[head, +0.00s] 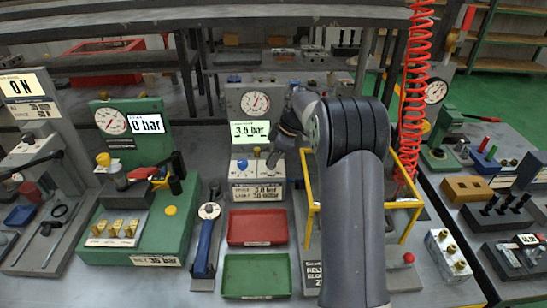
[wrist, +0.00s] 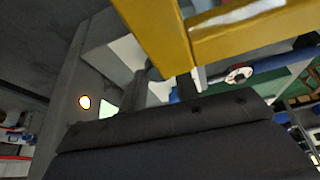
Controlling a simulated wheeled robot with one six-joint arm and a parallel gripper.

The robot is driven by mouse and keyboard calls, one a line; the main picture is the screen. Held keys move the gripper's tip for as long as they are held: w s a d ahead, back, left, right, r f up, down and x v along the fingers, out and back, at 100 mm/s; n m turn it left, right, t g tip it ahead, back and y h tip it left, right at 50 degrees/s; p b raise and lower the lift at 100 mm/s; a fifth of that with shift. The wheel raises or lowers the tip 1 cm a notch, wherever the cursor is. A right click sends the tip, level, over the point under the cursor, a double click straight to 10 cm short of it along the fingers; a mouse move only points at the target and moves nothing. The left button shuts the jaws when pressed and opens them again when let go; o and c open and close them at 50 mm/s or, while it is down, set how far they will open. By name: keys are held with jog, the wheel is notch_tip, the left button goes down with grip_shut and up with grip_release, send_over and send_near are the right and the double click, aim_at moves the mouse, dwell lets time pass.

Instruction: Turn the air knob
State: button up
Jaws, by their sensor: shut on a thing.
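A grey panel (head: 232,100) in the head view carries a round gauge (head: 255,103) and a lit display (head: 250,131) reading 3.5 bar. My gripper (head: 273,158) reaches down to the right side of this block. It is shut on what appears to be the air knob, which the fingers largely hide. In the wrist view, my gripper (wrist: 164,88) shows beyond its dark body, with the grip itself unclear.
A yellow guard frame (head: 309,195) stands close to my arm; a yellow bar (wrist: 160,45) crosses the wrist view. A red tray (head: 257,228) and a green tray (head: 257,275) lie in front of the block. A green unit (head: 130,195) reading 0 bar stands left.

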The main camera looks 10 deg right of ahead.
dwell(0.4)
jog(key=o, duration=1)
jog(key=shift+r, duration=0.1)
jog(key=v, duration=1)
jog(key=shift+s+d+r, duration=0.1)
jog(key=shift+d+r, duration=0.1)
jog(key=shift+r, duration=0.05)
jog(key=x, duration=1.1)
jog(key=shift+r, duration=0.1)
